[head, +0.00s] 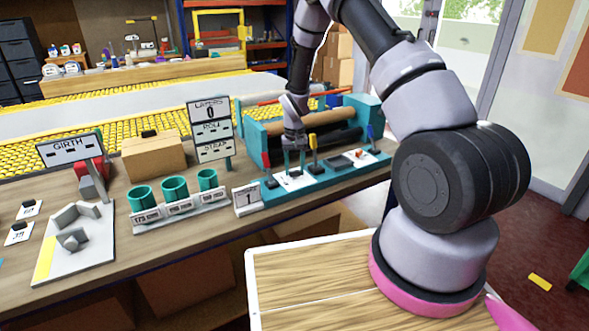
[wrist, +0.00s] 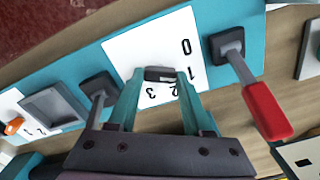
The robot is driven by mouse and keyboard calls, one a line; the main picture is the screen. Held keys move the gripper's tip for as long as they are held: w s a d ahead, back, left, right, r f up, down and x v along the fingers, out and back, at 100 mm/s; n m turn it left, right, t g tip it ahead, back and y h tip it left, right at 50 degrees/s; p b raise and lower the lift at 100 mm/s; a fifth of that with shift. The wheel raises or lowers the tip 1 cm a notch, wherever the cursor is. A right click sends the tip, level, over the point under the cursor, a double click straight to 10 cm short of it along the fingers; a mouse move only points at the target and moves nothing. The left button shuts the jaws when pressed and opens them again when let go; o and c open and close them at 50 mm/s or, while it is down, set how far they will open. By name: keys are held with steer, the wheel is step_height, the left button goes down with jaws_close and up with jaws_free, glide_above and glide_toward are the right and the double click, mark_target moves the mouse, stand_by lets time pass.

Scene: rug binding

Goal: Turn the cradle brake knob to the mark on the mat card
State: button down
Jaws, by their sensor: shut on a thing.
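The cradle (head: 325,170) is a teal frame holding rolls on the bench. My gripper (head: 294,160) points down at its front ledge. In the wrist view my gripper (wrist: 160,85) has its teal fingers shut on a small dark knob (wrist: 160,73). The knob sits on a white dial plate (wrist: 130,45) printed 0, 1, 2, 3. Which number the knob points to cannot be told; the fingers hide part of it. A white card reading 1 (head: 247,196) stands at the cradle's left front corner.
A red-handled lever (wrist: 266,108) stands close on one side of the knob, and a yellow-handled lever (head: 313,145) on the other. Another plate with an orange pointer (wrist: 13,126) lies farther along. Teal cups (head: 175,189) and a sign reading LAYERS 0 (head: 210,112) stand left.

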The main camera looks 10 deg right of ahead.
mark_target(295, 171)
steer(key=shift+m, duration=0.4)
steer(key=shift+c, duration=1.6)
jaws_free()
step_height(295, 171, up, 11)
steer(key=shift+f, duration=0.1)
